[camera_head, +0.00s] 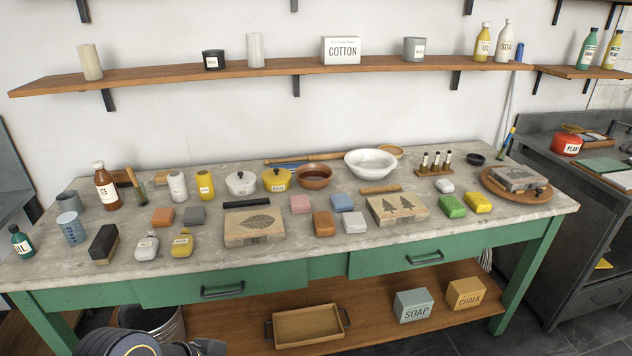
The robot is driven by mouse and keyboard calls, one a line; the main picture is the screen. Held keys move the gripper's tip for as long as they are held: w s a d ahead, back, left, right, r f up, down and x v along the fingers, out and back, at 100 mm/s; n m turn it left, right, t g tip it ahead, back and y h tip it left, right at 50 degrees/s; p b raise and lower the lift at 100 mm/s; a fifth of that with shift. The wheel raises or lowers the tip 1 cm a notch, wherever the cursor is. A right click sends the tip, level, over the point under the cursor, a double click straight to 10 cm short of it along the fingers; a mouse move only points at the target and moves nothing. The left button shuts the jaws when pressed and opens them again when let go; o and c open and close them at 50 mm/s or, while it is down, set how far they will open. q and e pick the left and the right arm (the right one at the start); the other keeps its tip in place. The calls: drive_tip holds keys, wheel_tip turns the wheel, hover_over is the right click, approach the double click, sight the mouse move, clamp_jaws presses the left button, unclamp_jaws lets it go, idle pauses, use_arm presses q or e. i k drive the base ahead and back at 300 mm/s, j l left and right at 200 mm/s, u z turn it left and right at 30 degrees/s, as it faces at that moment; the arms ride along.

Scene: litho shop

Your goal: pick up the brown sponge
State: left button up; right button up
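The brown sponge (323,223) is a small block lying flat on the grey stone top of the green table (270,263), near the middle. It lies between the stone with the leaf print (240,232) and a pale grey sponge (354,222), with a pink sponge (300,203) just behind it. A dark part of my own arm shows at the bottom left, below the table edge. No gripper fingers are in view, and nothing is seen touching the brown sponge.
A blue sponge (342,202) and the stone with tree prints (398,207) are to its right. Behind it stand a brown bowl (313,177) and a yellow pot (277,180). The tabletop in front of the sponge is bare up to the edge. A wall shelf (270,74) hangs above.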

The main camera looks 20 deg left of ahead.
sight(323, 223)
drive_tip(key=i+l+u, duration=0.2)
drive_tip(key=i, duration=0.35)
drive_tip(key=i+l+u, duration=0.15)
drive_tip(key=i+l, duration=0.2)
drive_tip(key=i, duration=0.15)
drive_tip(key=i+l+u, duration=0.2)
drive_tip(key=i+l, duration=0.15)
drive_tip(key=i, duration=0.15)
